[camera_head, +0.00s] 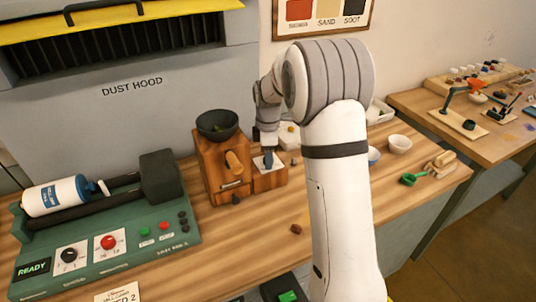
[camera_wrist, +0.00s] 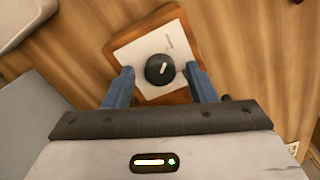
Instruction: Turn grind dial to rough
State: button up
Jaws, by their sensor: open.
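The grind dial (camera_wrist: 157,76) is a round black knob with a white pointer line, on a white plate (camera_wrist: 136,52) set on a wooden block (camera_wrist: 197,47). In the wrist view its pointer leans up and slightly right; the plate lettering is too small to read. In the head view the block (camera_head: 270,183) sits to the right of the wooden grinder (camera_head: 215,165), and my gripper hides the dial. My gripper (camera_wrist: 160,74) is open above the block, its blue fingers either side of the dial with gaps. It also shows in the head view (camera_head: 268,160).
The grinder carries a dark bowl (camera_head: 217,124). A green roller machine (camera_head: 105,245) with a white bottle (camera_head: 56,196) stands at left. White bowls (camera_head: 399,144) and a green scoop (camera_head: 413,179) lie at right. The wooden tabletop in front of the block is mostly clear.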

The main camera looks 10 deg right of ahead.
jog(key=shift+r+b, duration=0.35)
jog(key=shift+r, duration=3.55)
